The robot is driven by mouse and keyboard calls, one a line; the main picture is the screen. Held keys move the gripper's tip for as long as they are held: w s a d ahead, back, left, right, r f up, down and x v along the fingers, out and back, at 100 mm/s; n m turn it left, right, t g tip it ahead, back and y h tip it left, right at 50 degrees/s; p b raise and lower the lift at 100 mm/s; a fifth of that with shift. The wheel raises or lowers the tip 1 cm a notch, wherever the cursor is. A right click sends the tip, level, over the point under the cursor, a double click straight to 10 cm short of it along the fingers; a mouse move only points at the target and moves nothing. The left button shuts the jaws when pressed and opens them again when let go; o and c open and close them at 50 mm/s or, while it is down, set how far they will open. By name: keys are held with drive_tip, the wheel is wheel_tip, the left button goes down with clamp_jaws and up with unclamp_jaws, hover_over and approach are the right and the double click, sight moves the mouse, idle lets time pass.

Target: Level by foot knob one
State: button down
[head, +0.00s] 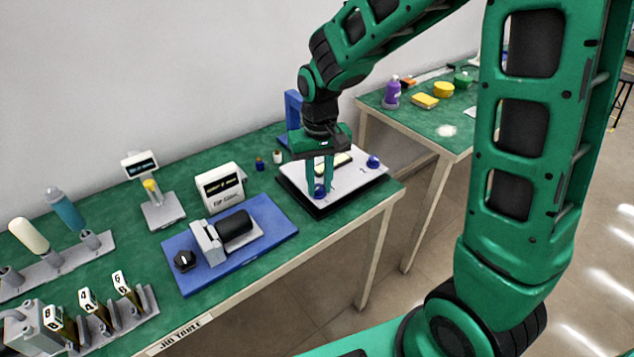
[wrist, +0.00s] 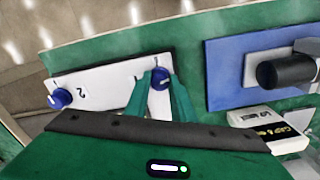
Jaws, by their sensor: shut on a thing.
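The white levelling plate (head: 347,180) lies on a black base on the green table, towards its right end. A blue foot knob (head: 320,192) stands at its near corner, and it also shows in the wrist view (wrist: 160,80). My gripper (head: 320,185) points down, its green fingers shut on this knob. The fingers partly hide the knob. A second blue knob (head: 374,161) stands at the plate's right corner; in the wrist view this knob (wrist: 60,98) is beside a printed 2. A pale yellowish strip (head: 335,161) on the plate is partly hidden behind my gripper.
A blue board (head: 270,245) with a black cylinder lies left of the plate. A white display box (head: 221,188) and small bottles (head: 277,156) stand behind. A blue frame (head: 292,108) rises behind my gripper. A second green table (head: 420,118) stands to the right.

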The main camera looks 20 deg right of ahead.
sight(319, 186)
drive_tip(key=shift+w+r, duration=0.1)
drive_tip(key=shift+w, duration=0.1)
idle(0.3)
drive_tip(key=c, duration=1.6)
unclamp_jaws()
drive_tip(key=shift+o, duration=0.4)
drive_tip(key=shift+s, duration=0.1)
wheel_tip(319, 186, up, 11)
drive_tip(key=shift+f, duration=0.2)
